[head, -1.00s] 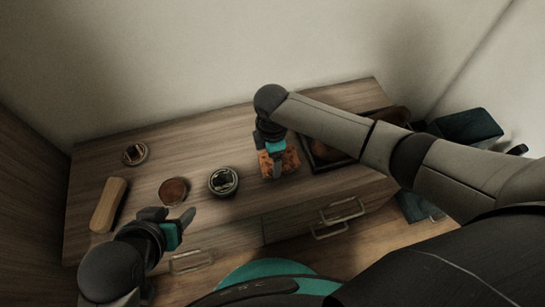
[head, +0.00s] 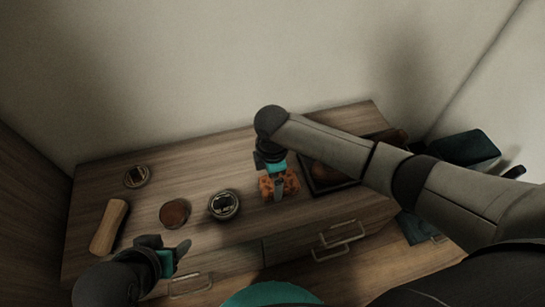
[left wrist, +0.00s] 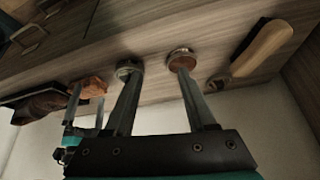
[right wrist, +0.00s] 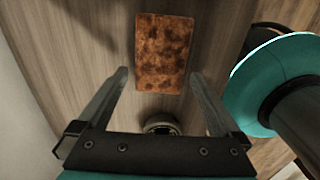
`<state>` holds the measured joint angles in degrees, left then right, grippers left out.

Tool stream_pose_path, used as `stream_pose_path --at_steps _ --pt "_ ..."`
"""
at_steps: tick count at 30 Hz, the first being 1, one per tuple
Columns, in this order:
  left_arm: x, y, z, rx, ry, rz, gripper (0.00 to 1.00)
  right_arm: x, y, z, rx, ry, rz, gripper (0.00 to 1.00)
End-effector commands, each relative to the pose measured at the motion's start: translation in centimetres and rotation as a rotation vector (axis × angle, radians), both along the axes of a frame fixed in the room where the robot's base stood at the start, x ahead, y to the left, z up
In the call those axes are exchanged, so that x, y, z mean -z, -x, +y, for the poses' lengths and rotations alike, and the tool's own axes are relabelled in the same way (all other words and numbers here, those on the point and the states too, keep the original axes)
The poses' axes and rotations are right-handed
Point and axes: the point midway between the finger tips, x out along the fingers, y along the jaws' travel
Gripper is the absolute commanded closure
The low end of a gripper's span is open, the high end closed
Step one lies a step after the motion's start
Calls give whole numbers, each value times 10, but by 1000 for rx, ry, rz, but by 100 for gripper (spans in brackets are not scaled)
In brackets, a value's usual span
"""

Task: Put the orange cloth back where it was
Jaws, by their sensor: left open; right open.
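The orange cloth (head: 292,183) is a small mottled rectangle lying flat on the wooden cabinet top, between a round tin and a dark tray. It shows in full in the right wrist view (right wrist: 163,52). My right gripper (head: 279,190) points down over the cloth with its fingers spread and nothing between them. In the left wrist view its fingers reach towards the cloth (left wrist: 92,86); whether they touch it I cannot tell. My left gripper (head: 178,252) is open and empty near the front edge at the left.
A round tin (head: 224,205), a brown round lid-like piece (head: 174,213), another small tin (head: 136,177) and a wooden-handled brush (head: 108,226) stand left of the cloth. The dark tray (head: 330,185) is to its right. Drawers with handles (head: 343,233) are below the front edge.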

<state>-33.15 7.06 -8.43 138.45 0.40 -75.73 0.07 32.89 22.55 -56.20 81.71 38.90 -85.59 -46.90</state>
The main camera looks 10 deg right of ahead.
Motion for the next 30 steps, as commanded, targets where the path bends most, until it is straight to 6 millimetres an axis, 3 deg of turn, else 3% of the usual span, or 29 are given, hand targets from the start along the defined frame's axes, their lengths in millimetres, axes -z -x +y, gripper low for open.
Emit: stream_pose_path --at_steps 4,21,30 --pt "0 12 12 -23 -36 105 44 -21 0 0 1 1 -1 0" --pt "72 20 12 -16 -49 200 44 -80 0 0 0 -1 -2 0" --pt "96 28 13 -15 -53 232 44 -102 0 0 0 0 -1 0"
